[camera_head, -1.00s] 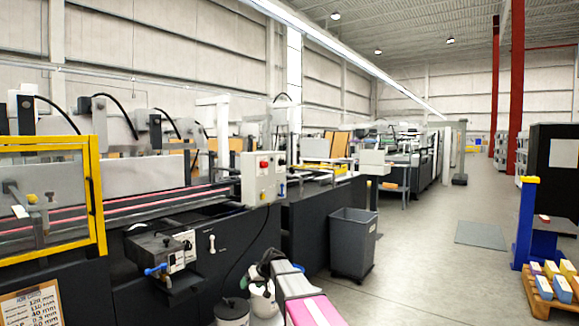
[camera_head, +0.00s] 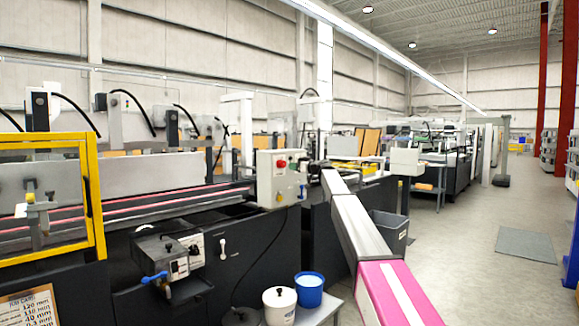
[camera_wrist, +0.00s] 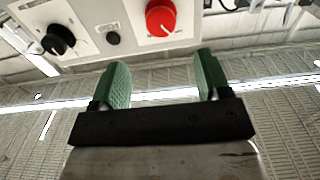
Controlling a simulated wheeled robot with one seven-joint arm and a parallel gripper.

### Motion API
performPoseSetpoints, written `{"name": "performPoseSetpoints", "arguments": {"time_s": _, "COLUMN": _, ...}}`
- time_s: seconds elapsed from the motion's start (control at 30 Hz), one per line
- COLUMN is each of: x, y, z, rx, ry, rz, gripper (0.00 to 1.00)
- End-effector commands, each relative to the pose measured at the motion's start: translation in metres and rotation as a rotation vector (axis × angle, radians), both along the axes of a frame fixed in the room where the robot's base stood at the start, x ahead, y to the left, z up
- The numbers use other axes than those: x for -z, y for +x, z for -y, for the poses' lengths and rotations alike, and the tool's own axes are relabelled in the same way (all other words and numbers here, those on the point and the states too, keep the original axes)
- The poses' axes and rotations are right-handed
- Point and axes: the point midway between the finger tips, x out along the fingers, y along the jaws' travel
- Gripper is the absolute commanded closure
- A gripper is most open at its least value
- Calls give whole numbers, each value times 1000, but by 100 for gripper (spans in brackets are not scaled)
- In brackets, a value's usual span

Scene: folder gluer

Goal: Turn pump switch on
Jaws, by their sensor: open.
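A pale grey control box (camera_head: 265,190) stands on the machine, with a red button (camera_head: 281,164) on its front. The wrist view shows a panel with a red knob or button (camera_wrist: 163,18), a black rotary knob (camera_wrist: 58,40) and a small black button (camera_wrist: 113,38). My gripper (camera_wrist: 162,64) is open and empty, its green fingers just below this panel and apart from the controls. A dark unit (camera_head: 155,250) with a blue handle has a small panel with dark controls (camera_head: 183,265). No label reads clearly, so I cannot tell which control is the pump switch.
A white pot (camera_head: 279,308) and a blue pot (camera_head: 309,290) stand low beside the machine. A grey bin (camera_head: 391,230) is partly hidden behind my arm. A yellow-framed guard (camera_head: 97,205) is at left. The floor at right is open.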

Motion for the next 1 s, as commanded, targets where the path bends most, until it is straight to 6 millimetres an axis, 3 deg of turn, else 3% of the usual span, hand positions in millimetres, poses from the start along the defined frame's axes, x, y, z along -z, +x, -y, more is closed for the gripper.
{"name": "performPoseSetpoints", "arguments": {"time_s": 0.6, "x": 1, "y": 57, "z": -72, "rx": -2, "ry": -2, "rz": -3, "gripper": 30}}
{"name": "performPoseSetpoints", "arguments": {"time_s": 1.0, "x": 1, "y": 63, "z": -82, "rx": 0, "ry": -2, "rz": -3, "gripper": 30}}
